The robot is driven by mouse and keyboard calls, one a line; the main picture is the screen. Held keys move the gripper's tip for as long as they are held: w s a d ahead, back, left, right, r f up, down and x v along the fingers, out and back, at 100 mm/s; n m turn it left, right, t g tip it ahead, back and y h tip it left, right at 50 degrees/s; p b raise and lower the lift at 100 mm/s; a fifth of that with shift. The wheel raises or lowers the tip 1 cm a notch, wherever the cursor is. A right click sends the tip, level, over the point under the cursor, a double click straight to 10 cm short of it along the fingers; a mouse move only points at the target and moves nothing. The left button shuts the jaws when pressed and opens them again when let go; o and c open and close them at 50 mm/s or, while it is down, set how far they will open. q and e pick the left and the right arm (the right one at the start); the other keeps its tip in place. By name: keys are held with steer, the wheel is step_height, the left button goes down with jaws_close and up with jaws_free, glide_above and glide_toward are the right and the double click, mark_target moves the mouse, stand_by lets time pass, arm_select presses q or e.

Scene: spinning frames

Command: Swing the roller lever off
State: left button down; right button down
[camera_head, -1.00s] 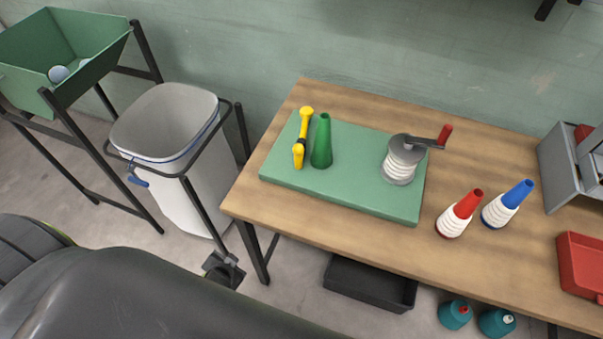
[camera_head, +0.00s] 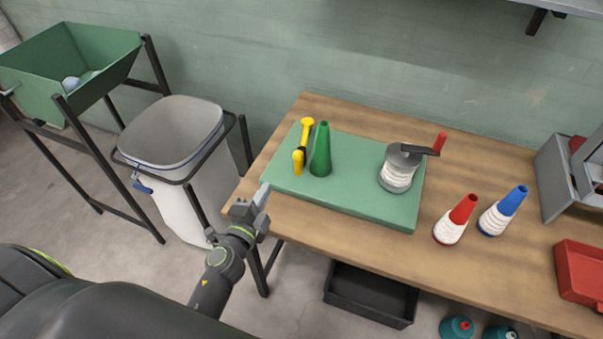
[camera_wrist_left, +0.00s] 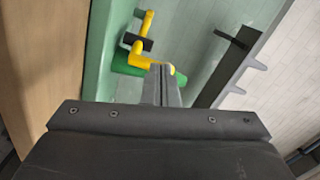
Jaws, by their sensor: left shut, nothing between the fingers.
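A dark lever (camera_head: 418,150) with an upright red grip (camera_head: 439,143) lies across the top of a white wound spool (camera_head: 396,176) on the right of a green board (camera_head: 345,207). A yellow handle-like piece (camera_head: 299,162) with a dark middle stands near the board's left end, beside a green cone (camera_head: 320,150). My left gripper (camera_head: 263,195) is shut and empty just off the board's front left corner. In the left wrist view its fingertips (camera_wrist_left: 161,72) overlap the yellow piece (camera_wrist_left: 139,50) and green cone (camera_wrist_left: 125,67); contact cannot be told. My right gripper is out of view.
On the wooden table (camera_head: 312,222), a red-tipped cone (camera_head: 456,220) and a blue-tipped cone (camera_head: 503,212) stand right of the board. A red tray (camera_head: 585,272) lies at the right. A white bin (camera_head: 180,130) stands left of the table. The table's front strip is clear.

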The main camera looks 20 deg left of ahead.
arm_select(q)
steer(key=d+m+h, duration=0.5)
steer(key=d+m, duration=0.1)
steer(key=d, duration=0.1)
steer(key=shift+w+m+g+h, duration=0.25)
steer(key=shift+m+g+h, duration=0.05)
steer(key=shift+m+g, duration=0.1)
steer(key=shift+d, duration=0.1)
steer(key=x, duration=1)
steer(key=shift+w+f, duration=0.1)
steer(key=shift+w, duration=0.05)
steer(key=a, duration=0.3)
steer(key=shift+s+a, duration=0.2)
steer(key=shift+a, duration=0.4)
